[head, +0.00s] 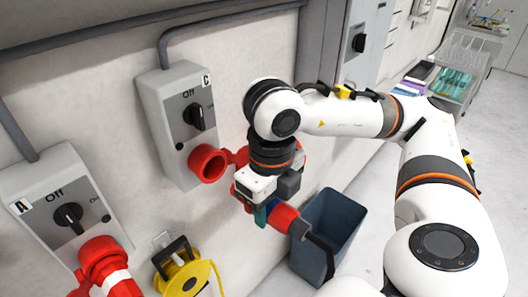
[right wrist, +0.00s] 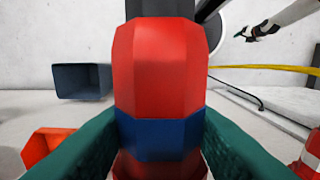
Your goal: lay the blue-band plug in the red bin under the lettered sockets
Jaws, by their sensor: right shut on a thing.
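The blue-band plug (right wrist: 165,75) is red with a dark blue band and fills the middle of the right wrist view. My right gripper (right wrist: 160,140) has its green fingers on both sides of the band, shut on the plug. In the head view the plug (head: 283,216) hangs tilted in the gripper, its grey end toward the lower right. An orange-red open container (right wrist: 48,146), seemingly the red bin, shows partly at the lower left of the right wrist view, apart from the plug.
A dark blue-grey bin (head: 325,225) stands below and beside the plug. Socket boxes A (head: 60,203) and C (head: 180,118) are on the wall. A white-band red plug (head: 105,265) is at socket A. A yellow reel (head: 188,277) lies beside it.

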